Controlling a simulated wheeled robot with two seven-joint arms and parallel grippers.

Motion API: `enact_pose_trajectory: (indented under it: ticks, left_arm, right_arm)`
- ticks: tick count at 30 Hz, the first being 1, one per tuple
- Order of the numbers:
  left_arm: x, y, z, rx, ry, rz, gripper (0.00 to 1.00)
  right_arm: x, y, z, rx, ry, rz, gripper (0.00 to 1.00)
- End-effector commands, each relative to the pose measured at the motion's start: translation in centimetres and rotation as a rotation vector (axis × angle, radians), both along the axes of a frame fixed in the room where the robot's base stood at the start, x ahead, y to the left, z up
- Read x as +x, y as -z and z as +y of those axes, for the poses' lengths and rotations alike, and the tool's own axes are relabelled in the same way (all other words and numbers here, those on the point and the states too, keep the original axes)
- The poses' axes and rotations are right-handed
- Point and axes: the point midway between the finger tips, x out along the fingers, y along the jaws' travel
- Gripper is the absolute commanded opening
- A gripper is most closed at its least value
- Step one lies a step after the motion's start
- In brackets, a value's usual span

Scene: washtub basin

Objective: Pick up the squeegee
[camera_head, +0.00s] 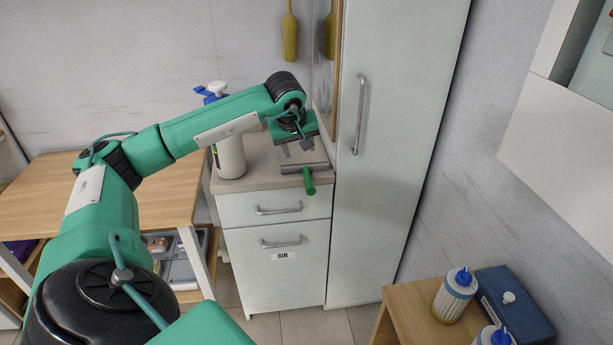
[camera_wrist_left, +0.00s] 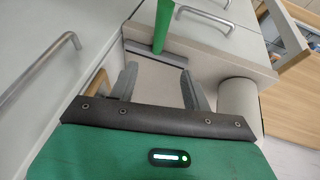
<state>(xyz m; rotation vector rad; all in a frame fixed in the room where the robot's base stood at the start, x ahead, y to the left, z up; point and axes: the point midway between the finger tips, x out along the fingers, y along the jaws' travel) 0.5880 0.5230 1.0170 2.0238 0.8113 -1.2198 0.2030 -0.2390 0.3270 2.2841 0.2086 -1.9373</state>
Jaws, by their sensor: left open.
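The squeegee has a green handle (camera_head: 309,182) and a grey head. It lies on top of the bin cabinet (camera_head: 262,182), with the handle sticking out past the front edge. In the left wrist view the squeegee (camera_wrist_left: 163,28) is at the top, its grey head crosswise just beyond the fingertips. My left gripper (camera_head: 298,149) is over the cabinet top, pointing down, above and behind the handle. Its fingers (camera_wrist_left: 158,85) are apart with nothing between them. My right gripper does not show.
A white bottle with a blue top (camera_head: 230,155) stands left of the gripper on the cabinet. A tall white cupboard (camera_head: 385,150) rises close on the right. A wooden table (camera_head: 160,205) is at left. Bottles and a blue box (camera_head: 512,300) are at lower right.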

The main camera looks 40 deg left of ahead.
Motion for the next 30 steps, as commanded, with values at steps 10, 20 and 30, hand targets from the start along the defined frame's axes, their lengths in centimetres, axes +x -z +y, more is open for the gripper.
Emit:
enact_pose_trajectory:
  ticks: [10, 20, 30]
  left_arm:
    - [2.3, 5.5, 1.2, 0.007, 0.002, 0.005, 0.49]
    - [3.4, 8.1, 1.6, 0.006, 0.002, 0.004, 0.49]
    - [4.9, 12.1, 1.9, 0.006, 0.001, 0.002, 0.49]
  right_arm:
    - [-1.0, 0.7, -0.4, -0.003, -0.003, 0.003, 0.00]
    - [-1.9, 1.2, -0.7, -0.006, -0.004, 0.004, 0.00]
    - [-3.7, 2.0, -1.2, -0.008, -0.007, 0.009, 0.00]
